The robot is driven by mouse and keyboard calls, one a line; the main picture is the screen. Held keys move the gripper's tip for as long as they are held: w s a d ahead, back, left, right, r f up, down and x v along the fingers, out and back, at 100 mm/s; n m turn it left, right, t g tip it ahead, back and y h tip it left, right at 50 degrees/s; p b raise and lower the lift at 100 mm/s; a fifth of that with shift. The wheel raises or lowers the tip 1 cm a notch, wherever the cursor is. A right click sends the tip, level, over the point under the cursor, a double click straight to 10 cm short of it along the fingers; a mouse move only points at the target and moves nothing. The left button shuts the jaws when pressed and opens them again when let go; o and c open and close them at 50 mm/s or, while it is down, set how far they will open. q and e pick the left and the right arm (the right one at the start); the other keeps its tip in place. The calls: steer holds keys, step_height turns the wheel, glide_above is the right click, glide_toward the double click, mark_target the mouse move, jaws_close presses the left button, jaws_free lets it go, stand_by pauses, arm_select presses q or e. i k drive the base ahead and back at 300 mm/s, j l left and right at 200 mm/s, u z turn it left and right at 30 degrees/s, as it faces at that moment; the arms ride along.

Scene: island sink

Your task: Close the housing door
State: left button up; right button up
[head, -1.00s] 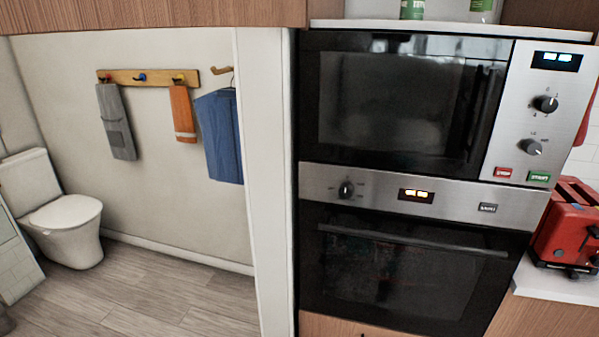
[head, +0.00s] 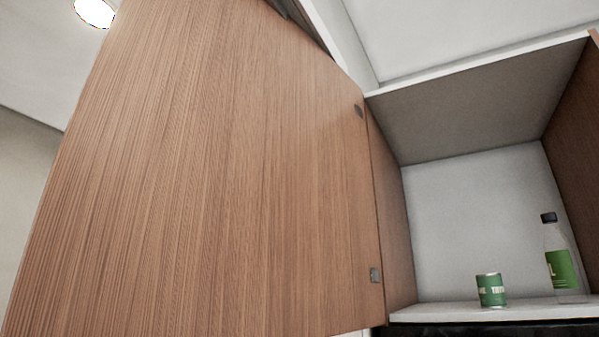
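The housing door (head: 200,180) is a large wood-grain panel that fills the left and middle of the head view. It stands open, swung out to the left from the cabinet (head: 495,62). The cabinet interior is exposed, with a white back and a white shelf. Neither of my grippers is in view.
A green can (head: 491,290) and a clear bottle with a green label and black cap (head: 562,262) stand on the cabinet shelf (head: 440,311), inside the opening. A round ceiling light (head: 94,12) shows at the upper left.

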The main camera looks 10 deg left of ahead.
mark_target(210, 175)
steer(key=j+z, duration=0.25)
steer(key=j, duration=0.2)
steer(key=j+z, duration=0.2)
steer(key=j, duration=0.25)
steer(key=j+z, duration=0.25)
steer(key=j, duration=0.2)
steer(key=j+z, duration=0.25)
steer(key=j, duration=0.15)
steer(key=k+j+z, duration=0.2)
steer(key=j, duration=0.2)
steer(key=k+j+z, duration=0.1)
steer(key=j+z, duration=0.15)
steer(key=j, duration=0.2)
